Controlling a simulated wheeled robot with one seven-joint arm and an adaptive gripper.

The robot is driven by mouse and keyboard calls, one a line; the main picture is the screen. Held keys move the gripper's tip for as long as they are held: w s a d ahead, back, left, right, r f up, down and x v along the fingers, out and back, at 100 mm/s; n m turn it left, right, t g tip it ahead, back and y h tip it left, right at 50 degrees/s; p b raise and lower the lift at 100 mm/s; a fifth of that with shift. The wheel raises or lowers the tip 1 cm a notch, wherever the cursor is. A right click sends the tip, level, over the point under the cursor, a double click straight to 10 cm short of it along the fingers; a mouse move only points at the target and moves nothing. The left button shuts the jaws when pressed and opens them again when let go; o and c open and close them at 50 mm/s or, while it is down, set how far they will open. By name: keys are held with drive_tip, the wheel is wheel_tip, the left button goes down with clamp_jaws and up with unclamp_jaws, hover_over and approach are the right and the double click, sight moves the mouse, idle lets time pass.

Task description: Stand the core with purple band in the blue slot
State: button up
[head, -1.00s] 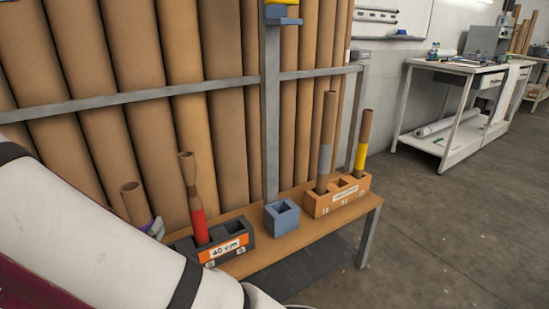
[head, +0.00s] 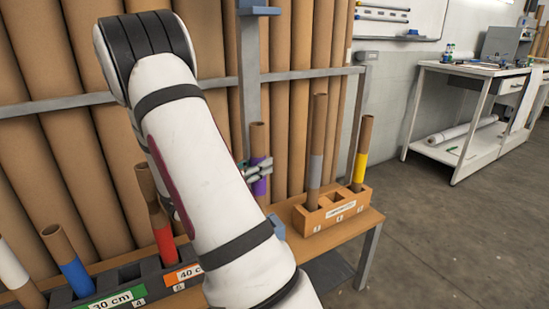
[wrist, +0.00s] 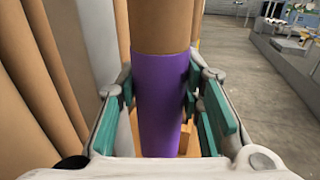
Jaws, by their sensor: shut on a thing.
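The core with the purple band (head: 257,137) is a brown cardboard tube, held upright or nearly so in front of the grey post. My gripper (head: 258,170) is shut on it at the purple band. In the wrist view the band of the core (wrist: 158,100) stands between the teal pads of my gripper (wrist: 158,118). The blue slot (head: 278,228) shows only as a small blue piece at the right edge of my arm. My arm hides the core's lower end and most of the slot, so I cannot tell whether the core is above or inside it.
An orange rack (head: 333,216) to the right holds a grey-banded core (head: 318,130) and a yellow-banded core (head: 364,140). A dark rack (head: 150,272) at left holds a red-banded core (head: 163,235) and a blue-banded core (head: 70,262). Large tubes stand behind a grey rail.

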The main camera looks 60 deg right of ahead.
sight(264, 191)
drive_tip(key=shift+s+d+f+b, duration=0.1)
drive_tip(key=shift+d+f+b, duration=0.15)
drive_tip(key=shift+f+b, duration=1.15)
drive_tip(key=shift+s+d+f+b, duration=0.15)
drive_tip(key=shift+d+f+b, duration=0.15)
drive_tip(key=shift+f+b, duration=1.15)
drive_tip(key=shift+s+d+f+b, duration=0.2)
drive_tip(key=shift+f+b, duration=0.55)
drive_tip(key=shift+f, duration=1.25)
drive_tip(key=shift+w+f+b, duration=0.1)
drive_tip(key=shift+f+b, duration=1.2)
drive_tip(key=shift+f, duration=1)
drive_tip(key=o, duration=1.3)
drive_tip(key=shift+c, duration=0.2)
drive_tip(key=v, duration=1.2)
